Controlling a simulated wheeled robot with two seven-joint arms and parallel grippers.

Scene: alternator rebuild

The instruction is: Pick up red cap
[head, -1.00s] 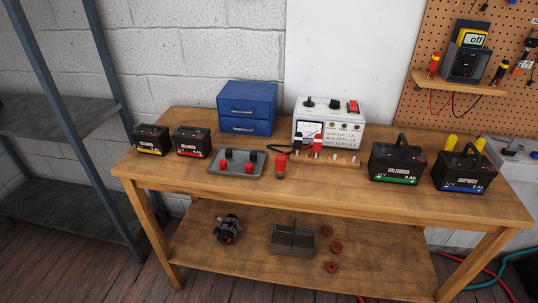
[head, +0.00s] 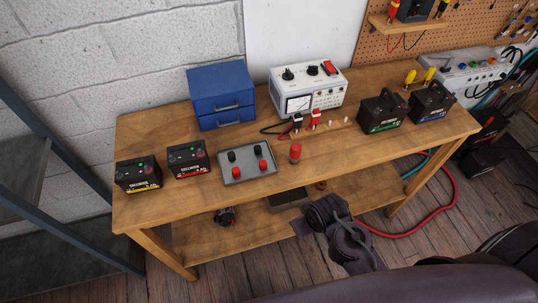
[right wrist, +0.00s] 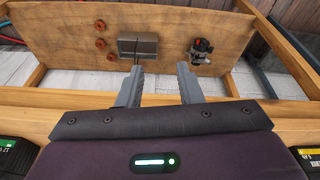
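Two small red caps, one at the left (head: 237,173) and one at the right (head: 262,165), sit in the front of a grey tray (head: 249,172) in the head view. Two black caps (head: 257,149) sit behind them. A taller red cylinder (head: 295,154) stands on the table just right of the tray. My right gripper (right wrist: 160,68) is open and empty in the right wrist view, its fingers in front of the lower shelf. No red cap shows there. My left gripper is not in view.
Batteries stand at both ends of the wooden table (head: 225,195). A blue drawer box (head: 221,97) and a white power supply (head: 308,88) stand behind the tray. The lower shelf holds a steel block (right wrist: 138,44), a small motor (right wrist: 200,50) and several rings.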

